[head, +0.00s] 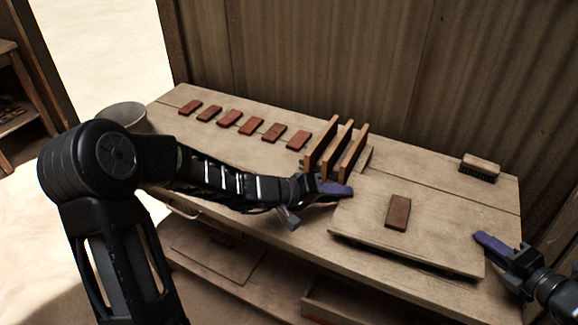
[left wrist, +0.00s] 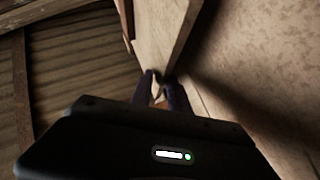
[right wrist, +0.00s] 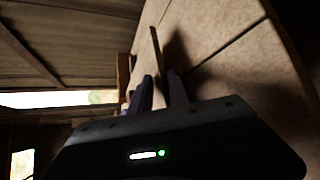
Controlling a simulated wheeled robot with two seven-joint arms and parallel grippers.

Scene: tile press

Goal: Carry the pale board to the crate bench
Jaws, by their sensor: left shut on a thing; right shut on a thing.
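The pale board (head: 440,225) is at the right part of the workbench, with one red-brown tile (head: 398,212) lying on it. My left gripper (head: 343,190) is shut on the board's left edge; its fingers (left wrist: 160,80) also grip the board in the left wrist view. My right gripper (head: 485,240) is at the board's right edge and shut on it; the right wrist view shows the board edge-on (right wrist: 155,45) between the fingers. A dark shadow beside the board suggests a gap above the bench top, but its height is hard to tell. The crate bench is not clearly identifiable.
The workbench (head: 255,160) carries a row of several red-brown tiles (head: 228,118), a rack of three upright wooden slats (head: 342,145) close behind the board, and a brush (head: 480,167). A bucket (head: 122,112) stands at left. A wooden stand (head: 22,122) is at the far left, beyond open floor.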

